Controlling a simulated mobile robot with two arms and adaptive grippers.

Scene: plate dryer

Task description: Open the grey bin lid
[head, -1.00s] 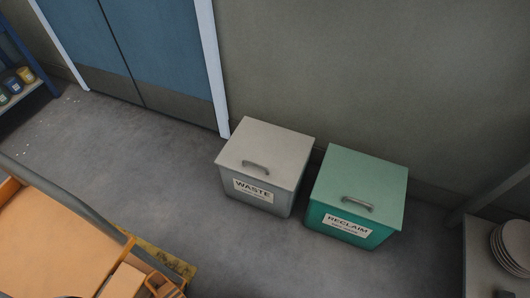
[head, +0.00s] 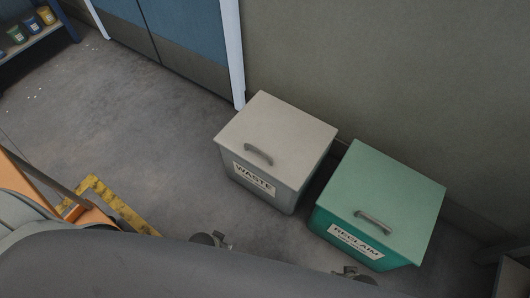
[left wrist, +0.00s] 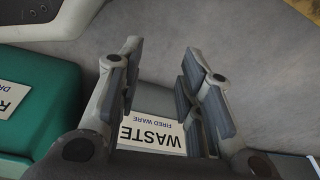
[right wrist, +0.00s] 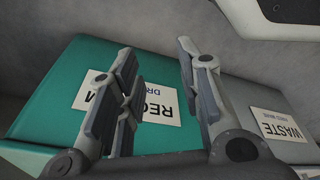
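The grey bin (head: 232,185) stands on the floor by the wall, with a WASTE label on its front. Its flat grey lid (head: 285,122) is down, with a curved handle (head: 259,154) near the front edge. My left gripper (left wrist: 160,62) is open and empty, facing the bin's label (left wrist: 152,132) in the left wrist view. In the head view only a small part of it shows, in front of the grey bin and apart from it. My right gripper (right wrist: 157,62) is open and empty, facing the green bin's front (right wrist: 60,95) in the right wrist view.
A green RECLAIM bin (head: 400,190) with a closed lid stands close to the right of the grey one. Blue doors (head: 190,35) are behind at left. Yellow floor marking (head: 125,212) and an orange frame (head: 45,185) are at lower left. The floor left of the bins is clear.

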